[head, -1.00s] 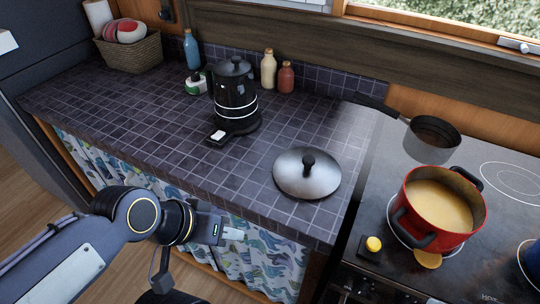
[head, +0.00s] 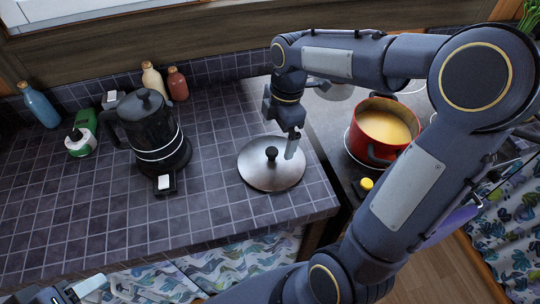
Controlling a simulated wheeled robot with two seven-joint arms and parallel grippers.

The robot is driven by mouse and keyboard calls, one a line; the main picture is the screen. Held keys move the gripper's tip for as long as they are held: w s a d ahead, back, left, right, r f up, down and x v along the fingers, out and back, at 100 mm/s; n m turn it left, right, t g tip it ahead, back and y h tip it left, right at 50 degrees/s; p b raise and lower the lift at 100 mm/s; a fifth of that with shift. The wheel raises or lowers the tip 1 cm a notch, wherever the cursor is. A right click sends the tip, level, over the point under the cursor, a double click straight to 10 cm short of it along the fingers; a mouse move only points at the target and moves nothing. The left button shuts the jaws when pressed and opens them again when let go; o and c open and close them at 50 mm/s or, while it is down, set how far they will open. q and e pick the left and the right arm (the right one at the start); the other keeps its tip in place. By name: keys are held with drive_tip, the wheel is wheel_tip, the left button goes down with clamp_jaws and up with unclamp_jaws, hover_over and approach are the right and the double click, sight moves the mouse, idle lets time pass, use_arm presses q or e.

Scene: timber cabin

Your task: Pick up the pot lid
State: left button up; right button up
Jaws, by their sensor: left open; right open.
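The pot lid (head: 262,176) is a round silver disc with a black knob (head: 271,154). It lies flat on the dark tiled counter near its right front corner. My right gripper (head: 290,149) points down from above and is open, with a finger just to the right of the knob in the picture. Whether it touches the lid I cannot tell, and its other finger is not clear. My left gripper (head: 112,289) is open and empty at the bottom left edge, in front of the counter and partly cut off.
A black kettle (head: 146,125) stands on the counter left of the lid. Several bottles, including a blue one (head: 40,106), stand behind. A red pot (head: 384,128) of yellow food sits on the stove at right, partly behind my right arm.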

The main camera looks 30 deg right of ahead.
sight(272, 150)
drive_tip(key=shift+w+f+n, duration=0.15)
drive_tip(key=shift+f+n, duration=0.15)
drive_tip(key=shift+f, duration=0.05)
drive_tip(key=f, duration=0.2)
drive_tip(key=a+f, duration=0.1)
drive_tip(key=f, duration=0.4)
drive_tip(key=shift+w+a+f+p, duration=0.1)
drive_tip(key=shift+w+a+p, duration=0.1)
drive_tip(key=shift+p, duration=0.2)
drive_tip(key=c, duration=0.8)
drive_tip(key=shift+r, duration=0.2)
